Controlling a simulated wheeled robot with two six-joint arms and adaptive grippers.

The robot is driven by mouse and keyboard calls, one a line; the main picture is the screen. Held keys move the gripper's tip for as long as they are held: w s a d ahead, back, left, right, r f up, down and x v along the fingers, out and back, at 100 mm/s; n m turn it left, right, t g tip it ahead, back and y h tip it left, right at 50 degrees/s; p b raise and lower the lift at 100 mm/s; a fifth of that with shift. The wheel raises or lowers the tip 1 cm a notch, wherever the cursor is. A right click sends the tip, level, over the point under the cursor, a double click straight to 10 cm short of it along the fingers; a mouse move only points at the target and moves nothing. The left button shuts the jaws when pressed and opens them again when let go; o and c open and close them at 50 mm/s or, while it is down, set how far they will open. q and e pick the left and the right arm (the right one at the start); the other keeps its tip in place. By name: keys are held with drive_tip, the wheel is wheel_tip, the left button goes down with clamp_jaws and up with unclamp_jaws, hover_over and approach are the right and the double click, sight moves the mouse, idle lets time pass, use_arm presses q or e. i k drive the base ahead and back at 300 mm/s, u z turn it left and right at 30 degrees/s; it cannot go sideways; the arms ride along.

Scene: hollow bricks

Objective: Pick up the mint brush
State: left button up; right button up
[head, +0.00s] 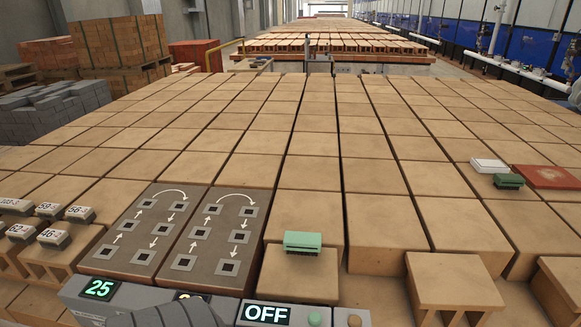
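The mint brush (302,240) lies on a tan brick in the middle foreground of the head view, just right of the dark plates with arrows. Its mint-green back faces up, and a darker strip shows along its lower edge. It stands free, with nothing touching it from above. Neither of my grippers shows in this view.
A dark green brush (508,181), a white block (488,165) and a red plate (548,177) lie at the right. Two arrow plates (228,240) lie left of the mint brush. Numbered grey blocks (54,238) sit far left. A console with an OFF display (266,313) is in front.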

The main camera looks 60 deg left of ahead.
sight(310, 242)
drive_tip(key=z, duration=0.05)
drive_tip(key=k, duration=0.45)
drive_tip(key=u, duration=0.9)
